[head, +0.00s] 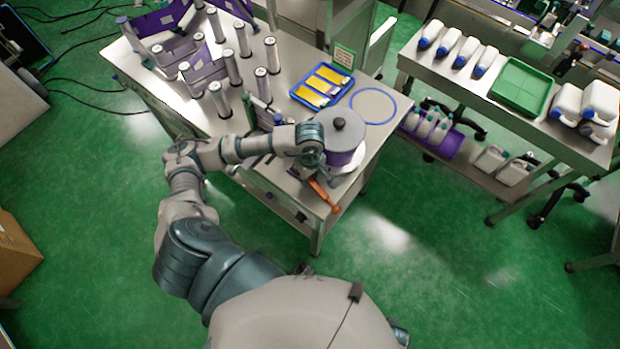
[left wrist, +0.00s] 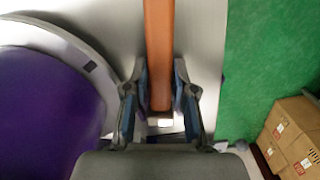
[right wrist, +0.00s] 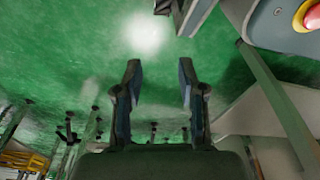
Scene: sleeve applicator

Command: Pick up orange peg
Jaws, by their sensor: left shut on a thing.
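The orange peg (head: 323,192) lies at the front corner of the metal table in the head view, beside the purple and grey round drum. Whether the peg is lifted off the table cannot be told. My right gripper (right wrist: 158,75) shows only in the right wrist view, open and empty over green floor.
The drum (head: 341,138) stands close beside the left gripper. A blue tray with yellow cards (head: 322,86), a blue ring (head: 373,105) and several upright cylinders (head: 231,68) share the table. A second table with bottles and a green tray (head: 522,86) stands right.

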